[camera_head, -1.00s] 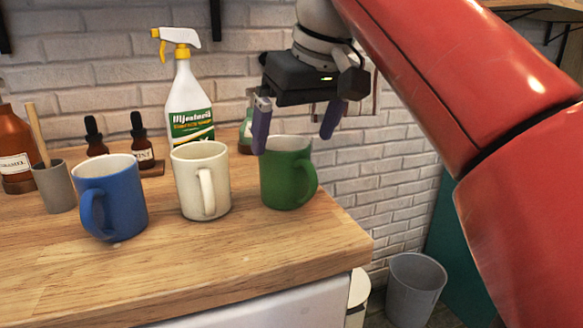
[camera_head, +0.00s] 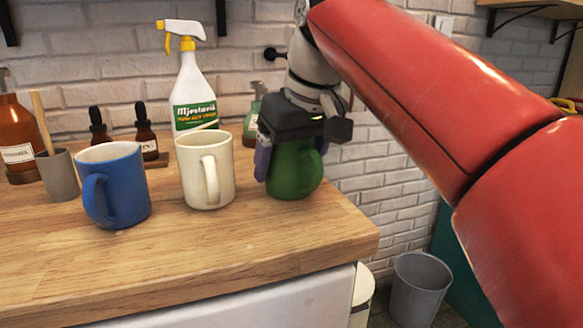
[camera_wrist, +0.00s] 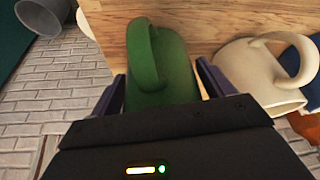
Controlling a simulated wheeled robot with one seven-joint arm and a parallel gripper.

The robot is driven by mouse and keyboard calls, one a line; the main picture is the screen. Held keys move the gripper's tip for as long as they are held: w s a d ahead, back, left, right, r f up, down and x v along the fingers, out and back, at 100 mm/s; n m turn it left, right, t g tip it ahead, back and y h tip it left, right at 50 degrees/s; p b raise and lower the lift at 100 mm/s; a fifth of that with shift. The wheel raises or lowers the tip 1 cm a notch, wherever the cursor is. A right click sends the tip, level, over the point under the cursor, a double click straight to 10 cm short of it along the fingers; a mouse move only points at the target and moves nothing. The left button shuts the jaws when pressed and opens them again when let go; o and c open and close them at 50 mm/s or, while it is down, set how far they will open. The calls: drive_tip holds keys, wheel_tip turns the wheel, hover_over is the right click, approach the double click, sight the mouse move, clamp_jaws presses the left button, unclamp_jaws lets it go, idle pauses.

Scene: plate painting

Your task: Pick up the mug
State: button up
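Three mugs stand in a row on the wooden counter: a blue mug (camera_head: 122,190), a white mug (camera_head: 196,172) and a green mug (camera_head: 293,175) near the counter's right end. My gripper (camera_head: 290,168) is lowered over the green mug, with a finger on each side of it. The wrist view shows the green mug (camera_wrist: 165,75) between the two open fingers (camera_wrist: 163,85), with small gaps visible beside it. The mug's rim is hidden under the gripper body. The white mug (camera_wrist: 262,80) is close beside one finger.
A spray bottle (camera_head: 190,85) stands behind the white mug. A grey cup (camera_head: 60,178), dropper bottles (camera_head: 146,135) and a brown bottle (camera_head: 15,140) are at the left. The counter front (camera_head: 200,260) is clear. A grey bin (camera_head: 419,285) stands on the floor.

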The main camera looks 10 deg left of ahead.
drive_tip(key=c, duration=0.9)
drive_tip(key=shift+c, duration=0.2)
drive_tip(key=shift+r, duration=0.1)
drive_tip(key=shift+r+p, duration=1.15)
drive_tip(key=shift+r, duration=3.6)
